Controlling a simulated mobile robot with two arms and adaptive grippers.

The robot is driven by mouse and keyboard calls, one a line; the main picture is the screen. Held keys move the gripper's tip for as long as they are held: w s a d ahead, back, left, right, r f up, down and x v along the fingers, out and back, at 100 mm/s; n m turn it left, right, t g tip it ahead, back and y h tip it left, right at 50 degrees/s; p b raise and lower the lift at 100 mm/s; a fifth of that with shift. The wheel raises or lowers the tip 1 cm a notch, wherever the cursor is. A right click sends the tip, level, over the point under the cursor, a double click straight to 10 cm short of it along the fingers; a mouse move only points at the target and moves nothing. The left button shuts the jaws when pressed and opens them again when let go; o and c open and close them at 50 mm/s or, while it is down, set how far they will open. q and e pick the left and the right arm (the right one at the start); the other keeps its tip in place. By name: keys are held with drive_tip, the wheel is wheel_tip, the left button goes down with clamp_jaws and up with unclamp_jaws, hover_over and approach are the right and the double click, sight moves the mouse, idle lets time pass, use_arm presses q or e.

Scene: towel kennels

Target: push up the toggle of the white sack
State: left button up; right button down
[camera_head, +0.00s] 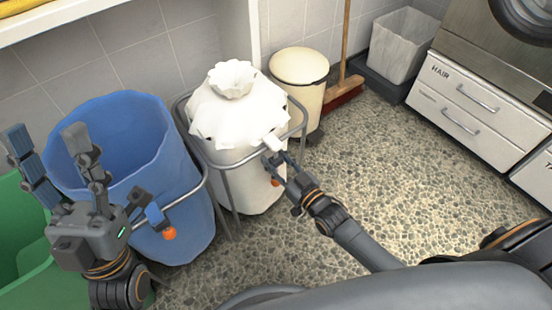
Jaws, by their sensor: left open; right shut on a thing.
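The white sack (237,121) hangs in a metal frame stand, its neck drawn together into a ruffled top. A white tab (273,143) sticks out at its right front, and a small orange piece (276,183) shows lower down. My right gripper (274,160) is shut between the two, at the sack's front right, its tips just below the tab. What it grips, apparently the toggle, is mostly hidden by the fingers. My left gripper (48,150) is open and empty, fingers upward, in front of the blue sack (178,190), far from the white sack.
The blue sack stands wide open left of the white one, with an orange piece (169,233) at its front. A green bin (25,250) is at the lower left. A cream bin (300,68), a broom (343,90) and drawers (465,110) stand right. The pebbled floor (400,170) is clear.

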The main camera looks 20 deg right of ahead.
sight(277, 159)
drive_tip(key=shift+r+p, duration=0.8)
drive_tip(key=shift+r, duration=0.1)
drive_tip(key=shift+r+p, duration=0.7)
drive_tip(key=shift+p, duration=0.05)
use_arm(q)
drive_tip(key=w+d+f+g+y, duration=0.1)
drive_tip(key=w+f+g+y, duration=0.1)
drive_tip(key=w+f+g, duration=0.5)
drive_tip(key=shift+w+d+f+g+y, duration=0.25)
drive_tip(key=shift+w+g, duration=0.25)
drive_tip(key=shift+w, duration=0.8)
use_arm(e)
drive_tip(key=shift+r, duration=0.15)
drive_tip(key=c, duration=0.8)
unclamp_jaws()
drive_tip(key=shift+c, duration=0.2)
drive_tip(key=shift+s, duration=0.15)
drive_tip(key=v, duration=1.1)
drive_tip(key=shift+s+d, duration=0.15)
drive_tip(key=shift+s, duration=0.2)
